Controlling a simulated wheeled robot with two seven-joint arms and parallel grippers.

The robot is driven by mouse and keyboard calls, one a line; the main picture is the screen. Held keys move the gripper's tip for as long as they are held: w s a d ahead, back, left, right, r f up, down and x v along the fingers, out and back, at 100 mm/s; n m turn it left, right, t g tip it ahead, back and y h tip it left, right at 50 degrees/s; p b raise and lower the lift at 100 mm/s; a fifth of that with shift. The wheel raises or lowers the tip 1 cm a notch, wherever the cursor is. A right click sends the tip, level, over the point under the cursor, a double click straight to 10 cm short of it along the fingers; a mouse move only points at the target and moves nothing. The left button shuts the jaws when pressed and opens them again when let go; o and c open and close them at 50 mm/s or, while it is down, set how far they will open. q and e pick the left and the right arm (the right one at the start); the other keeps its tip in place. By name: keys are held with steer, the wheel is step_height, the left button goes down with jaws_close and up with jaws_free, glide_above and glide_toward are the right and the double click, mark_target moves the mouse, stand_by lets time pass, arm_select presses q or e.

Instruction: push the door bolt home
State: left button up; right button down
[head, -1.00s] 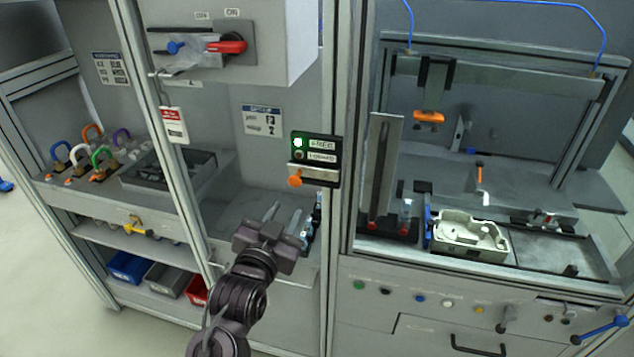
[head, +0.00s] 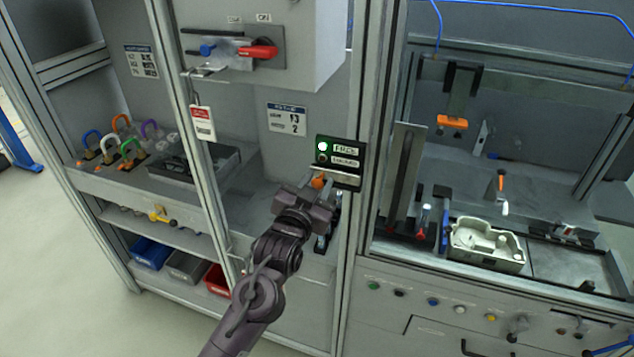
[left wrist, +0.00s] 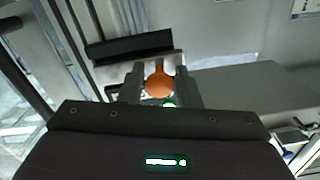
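The door bolt's orange knob (head: 318,183) sits on a light metal strip (head: 338,179) at the cabinet post, below a dark panel (head: 338,155). A green lamp (head: 322,146) is lit on the panel beside the label FREE. My left gripper (head: 316,189) is at the knob and partly covers it. In the left wrist view the knob (left wrist: 160,84) lies between the two spread fingers of my left gripper (left wrist: 160,92). I cannot tell whether either finger touches it. My right gripper is out of view.
A red-handled switch (head: 258,52) is on the box above, with a hanging red-and-white tag (head: 202,122) to its left. Several coloured padlocks (head: 120,145) stand on the left shelf. A pale casting (head: 487,245) lies in the right bay.

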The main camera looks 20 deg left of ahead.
mark_target(343, 179)
arm_select(q)
jaws_close()
steer(key=shift+s+d, duration=0.1)
steer(key=shift+d, duration=2.15)
steer(key=shift+a+f, duration=0.1)
jaws_free()
